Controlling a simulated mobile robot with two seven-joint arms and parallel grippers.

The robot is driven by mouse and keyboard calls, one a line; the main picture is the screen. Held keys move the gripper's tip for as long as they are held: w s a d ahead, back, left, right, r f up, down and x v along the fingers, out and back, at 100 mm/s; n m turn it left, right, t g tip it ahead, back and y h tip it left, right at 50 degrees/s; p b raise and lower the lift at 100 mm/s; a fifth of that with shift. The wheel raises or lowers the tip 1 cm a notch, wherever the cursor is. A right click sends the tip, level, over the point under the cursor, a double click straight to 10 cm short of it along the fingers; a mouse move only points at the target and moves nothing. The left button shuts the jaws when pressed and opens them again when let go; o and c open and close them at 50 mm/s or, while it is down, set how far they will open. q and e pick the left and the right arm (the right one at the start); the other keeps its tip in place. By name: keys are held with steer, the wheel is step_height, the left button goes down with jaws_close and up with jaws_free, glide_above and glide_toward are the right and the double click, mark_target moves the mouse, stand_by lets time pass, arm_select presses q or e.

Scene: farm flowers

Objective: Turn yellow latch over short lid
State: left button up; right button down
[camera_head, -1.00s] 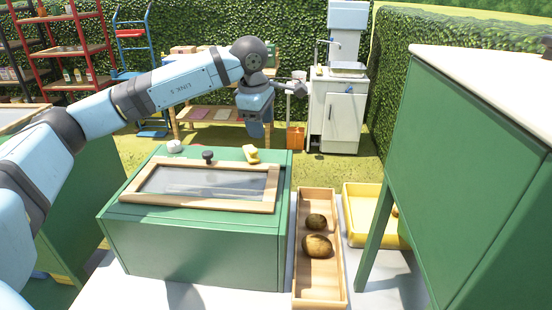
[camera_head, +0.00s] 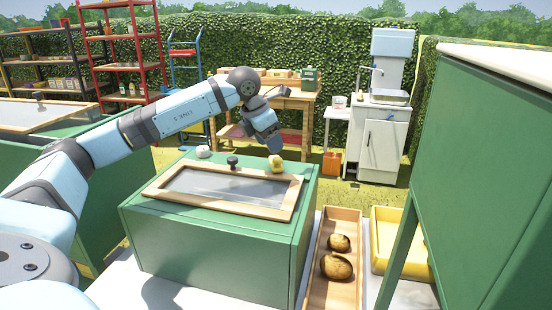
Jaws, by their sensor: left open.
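The yellow latch (camera_head: 277,164) sits on the top of a green box, at the back right corner of a wood-framed, glazed lid (camera_head: 222,190). I take this lid for the short lid; it lies flat and shut, with a dark knob (camera_head: 233,161) at its back edge. My left gripper (camera_head: 275,150) points down right at the latch, with its jaws open. The fingertips are small and partly merge with the latch, so I cannot tell whether they touch it. A white latch (camera_head: 203,151) sits at the lid's back left. My right gripper is out of view.
A wooden tray (camera_head: 318,290) with two brown, potato-like lumps stands right of the box, beside a yellow tray (camera_head: 378,262). A tall green cabinet (camera_head: 480,170) blocks the right. Another green box with a framed lid (camera_head: 45,116) stands at the left.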

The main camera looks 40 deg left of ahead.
mark_target(277, 159)
arm_select(q)
steer(key=x, duration=0.5)
jaws_close()
